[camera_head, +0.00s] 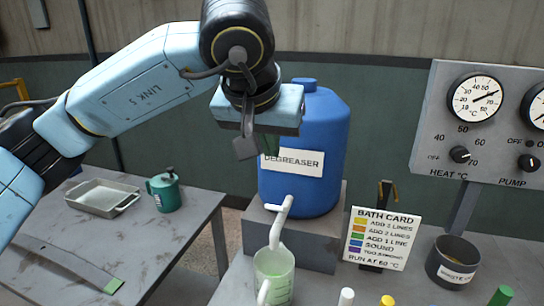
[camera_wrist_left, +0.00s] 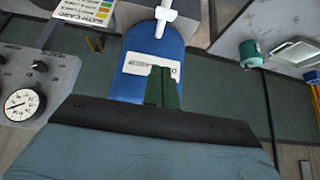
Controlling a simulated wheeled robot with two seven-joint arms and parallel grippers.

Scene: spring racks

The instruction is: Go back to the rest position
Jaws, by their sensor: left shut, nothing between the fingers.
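My left gripper (camera_head: 257,150) hangs from the raised left arm in front of the blue degreaser container (camera_head: 318,130), high above the tables. Its fingers are shut with nothing between them. In the left wrist view the green fingers (camera_wrist_left: 163,88) stand together, overlapping the container's white label (camera_wrist_left: 150,66). I cannot tell how far the fingers are from the container. My right gripper is not in view.
A jug (camera_head: 274,276) of pale green liquid stands under the container's white tap (camera_head: 282,220). A bath card (camera_head: 381,238), a dark pot (camera_head: 453,262) and the gauge panel (camera_head: 478,125) are to the right. The left table holds a metal tray (camera_head: 102,197) and a green can (camera_head: 165,191).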

